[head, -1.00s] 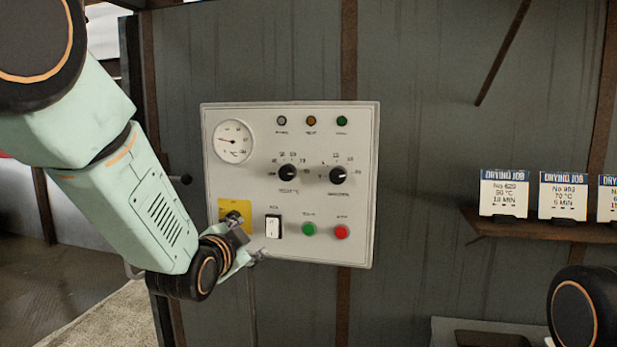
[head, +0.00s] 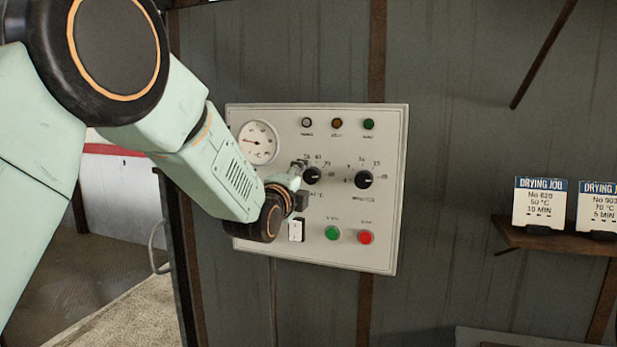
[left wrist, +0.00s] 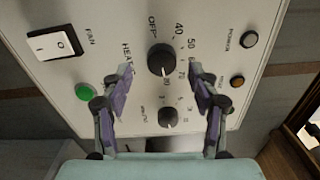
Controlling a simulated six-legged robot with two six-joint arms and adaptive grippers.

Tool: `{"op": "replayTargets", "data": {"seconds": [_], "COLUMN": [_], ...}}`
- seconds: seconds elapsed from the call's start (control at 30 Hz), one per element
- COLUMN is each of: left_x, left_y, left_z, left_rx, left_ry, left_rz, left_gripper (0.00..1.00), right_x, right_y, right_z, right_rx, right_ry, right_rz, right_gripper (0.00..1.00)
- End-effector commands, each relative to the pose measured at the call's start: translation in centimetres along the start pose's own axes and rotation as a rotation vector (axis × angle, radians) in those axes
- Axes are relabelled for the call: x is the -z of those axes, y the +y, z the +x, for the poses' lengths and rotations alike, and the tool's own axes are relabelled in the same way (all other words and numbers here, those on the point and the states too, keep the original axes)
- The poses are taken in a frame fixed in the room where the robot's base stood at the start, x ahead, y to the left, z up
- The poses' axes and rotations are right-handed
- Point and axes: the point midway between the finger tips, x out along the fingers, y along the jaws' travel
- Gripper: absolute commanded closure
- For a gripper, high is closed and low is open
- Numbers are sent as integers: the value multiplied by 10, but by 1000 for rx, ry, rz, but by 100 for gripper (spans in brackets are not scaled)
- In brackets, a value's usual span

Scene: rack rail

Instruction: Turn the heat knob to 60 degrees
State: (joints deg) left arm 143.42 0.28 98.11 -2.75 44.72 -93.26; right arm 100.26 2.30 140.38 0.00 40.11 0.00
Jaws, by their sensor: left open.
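The heat knob (head: 312,176) is a black round dial on the pale control panel (head: 385,250). In the left wrist view the heat knob (left wrist: 161,60) is large, with OFF and numbers printed around it. I cannot make out its pointer setting surely. My left gripper (head: 299,178) is right at the knob, covering part of its left side in the head view. In the left wrist view the left gripper (left wrist: 161,78) is open, one finger on each side of the knob with gaps showing. My right gripper is out of view.
A second black knob (head: 364,179) sits right of the heat knob. Below are a white rocker switch (head: 296,230), a green button (head: 332,233) and a red button (head: 365,237). A gauge (head: 258,143) is upper left. Job cards (head: 540,203) stand on a shelf at right.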

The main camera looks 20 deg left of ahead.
Motion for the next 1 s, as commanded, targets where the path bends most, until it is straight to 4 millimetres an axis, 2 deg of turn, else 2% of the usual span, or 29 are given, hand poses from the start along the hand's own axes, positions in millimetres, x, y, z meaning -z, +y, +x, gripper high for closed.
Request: {"op": "replayTargets", "data": {"seconds": [0.1, 0.3, 0.7, 1.0], "left_x": [1, 3, 3, 3], "left_y": [-1, -1, 0, 0], "left_z": [16, 32, 36, 36], "left_rx": [0, 0, 0, 0], "left_ry": [2, 4, 3, 3], "left_rz": [0, 1, 0, 0], "left_gripper": [40, 40, 40, 66], "right_x": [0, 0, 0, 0], "right_y": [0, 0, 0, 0], "right_z": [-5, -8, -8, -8], "right_rx": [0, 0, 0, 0], "right_ry": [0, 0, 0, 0], "right_rz": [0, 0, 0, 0], "right_gripper": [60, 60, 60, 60]}}
